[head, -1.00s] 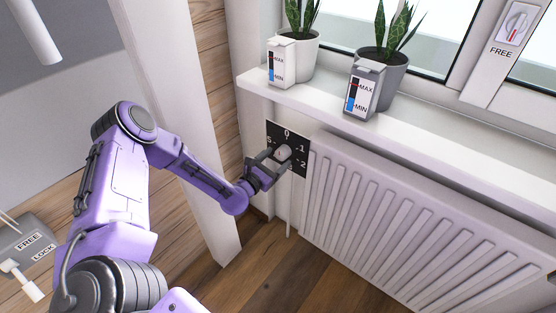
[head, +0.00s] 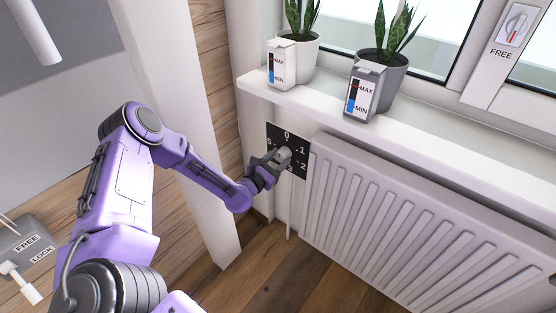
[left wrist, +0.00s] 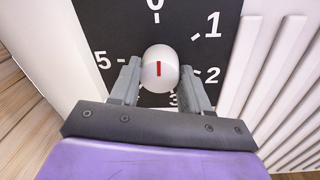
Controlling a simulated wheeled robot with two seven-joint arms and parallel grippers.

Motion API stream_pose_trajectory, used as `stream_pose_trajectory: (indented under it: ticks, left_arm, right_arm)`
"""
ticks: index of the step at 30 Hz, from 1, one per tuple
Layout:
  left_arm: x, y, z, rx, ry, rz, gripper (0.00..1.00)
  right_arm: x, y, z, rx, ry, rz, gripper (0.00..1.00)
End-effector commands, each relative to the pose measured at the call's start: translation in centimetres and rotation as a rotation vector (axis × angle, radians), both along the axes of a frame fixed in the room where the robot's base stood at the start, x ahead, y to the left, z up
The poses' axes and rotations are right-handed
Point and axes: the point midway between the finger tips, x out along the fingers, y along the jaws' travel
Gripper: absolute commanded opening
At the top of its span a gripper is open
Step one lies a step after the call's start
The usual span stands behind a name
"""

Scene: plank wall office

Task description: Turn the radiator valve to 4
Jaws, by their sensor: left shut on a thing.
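The radiator valve is a white round knob (left wrist: 159,69) with a red mark, on a black dial plate (head: 297,159). In the left wrist view the plate shows 0 at top, 1 and 2 at right, 3 at bottom and 5 at left; the 4 is hidden behind my gripper. The red mark is upright on the knob's face, in line with the 0. My left gripper (left wrist: 158,84) has its two fingers on either side of the knob, shut on it; it also shows in the head view (head: 274,159). My right gripper is not in view.
A white ribbed radiator (head: 420,225) stands right of the dial. Above it a white sill (head: 320,115) holds two potted plants with MAX/MIN gauges. A white post (head: 185,120) stands left of the dial. A window handle (head: 516,24) is at upper right.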

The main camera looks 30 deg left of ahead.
Motion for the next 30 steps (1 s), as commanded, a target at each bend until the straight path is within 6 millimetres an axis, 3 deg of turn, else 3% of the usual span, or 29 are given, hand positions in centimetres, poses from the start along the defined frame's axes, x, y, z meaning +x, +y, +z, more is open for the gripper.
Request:
stream_pose_trajectory:
  ticks: [30]
  left_arm:
    - [0.0,-0.1,-0.3,0.898,-0.069,-0.003,0.16]
  right_arm:
    - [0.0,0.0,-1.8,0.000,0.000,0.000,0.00]
